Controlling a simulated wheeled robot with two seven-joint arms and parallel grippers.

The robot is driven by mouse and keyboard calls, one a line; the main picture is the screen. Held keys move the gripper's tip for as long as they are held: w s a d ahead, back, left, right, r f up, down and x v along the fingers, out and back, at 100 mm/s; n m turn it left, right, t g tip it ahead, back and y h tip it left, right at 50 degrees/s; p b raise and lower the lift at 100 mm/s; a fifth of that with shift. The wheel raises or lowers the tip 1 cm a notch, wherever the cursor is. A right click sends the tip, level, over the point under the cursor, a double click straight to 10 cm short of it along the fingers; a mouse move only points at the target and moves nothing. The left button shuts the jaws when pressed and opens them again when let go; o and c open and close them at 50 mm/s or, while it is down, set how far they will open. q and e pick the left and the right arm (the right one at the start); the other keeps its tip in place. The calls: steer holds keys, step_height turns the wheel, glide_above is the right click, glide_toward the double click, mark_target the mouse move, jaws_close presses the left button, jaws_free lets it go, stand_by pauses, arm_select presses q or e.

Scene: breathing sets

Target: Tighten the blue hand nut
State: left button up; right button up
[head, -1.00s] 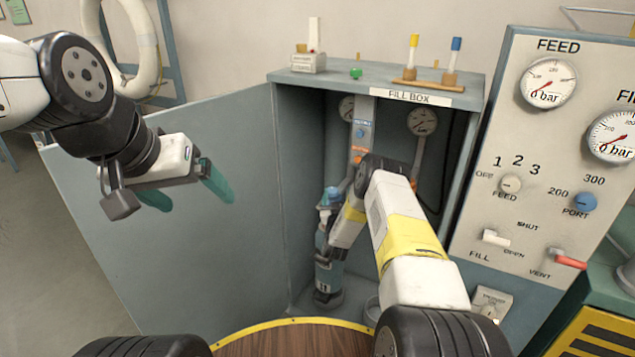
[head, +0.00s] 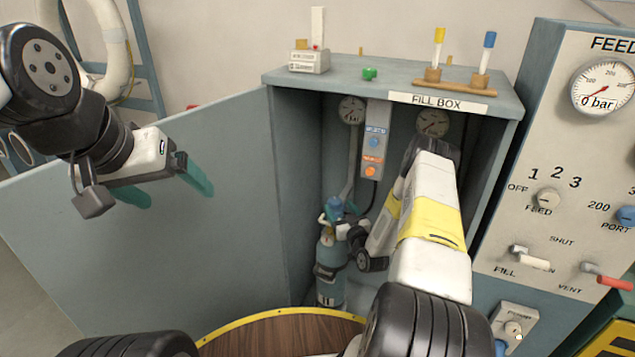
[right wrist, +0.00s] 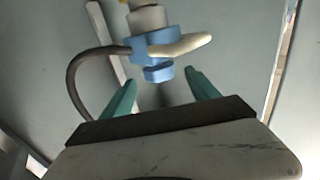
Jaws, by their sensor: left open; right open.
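The blue hand nut (head: 334,208) sits at the top of a blue-grey cylinder (head: 330,258) standing upright inside the fill box. In the right wrist view the blue fitting (right wrist: 155,45) has a pale lever across it, a smaller blue knob below and a dark hose at its left. My right gripper (head: 350,232) is beside the cylinder's top in the head view. In the right wrist view its teal fingers (right wrist: 160,80) are open, with the blue fitting just beyond the gap and nothing gripped. My left gripper (head: 180,194) is open and empty before the open door.
The fill box (head: 395,82) has walls on both sides of my right arm. Its open door (head: 150,230) spans the left. A control panel (head: 550,240) with knobs and levers stands at the right. A round wooden top (head: 285,335) lies in front.

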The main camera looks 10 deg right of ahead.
steer(key=w, duration=0.5)
steer(key=w+a, duration=0.1)
steer(key=w, duration=0.1)
steer(key=shift+w+a, duration=0.1)
steer(key=shift+w, duration=0.25)
steer(key=c, duration=1.4)
steer(key=shift+o, duration=0.2)
steer(key=shift+m+h, duration=0.3)
steer(key=shift+h, duration=0.2)
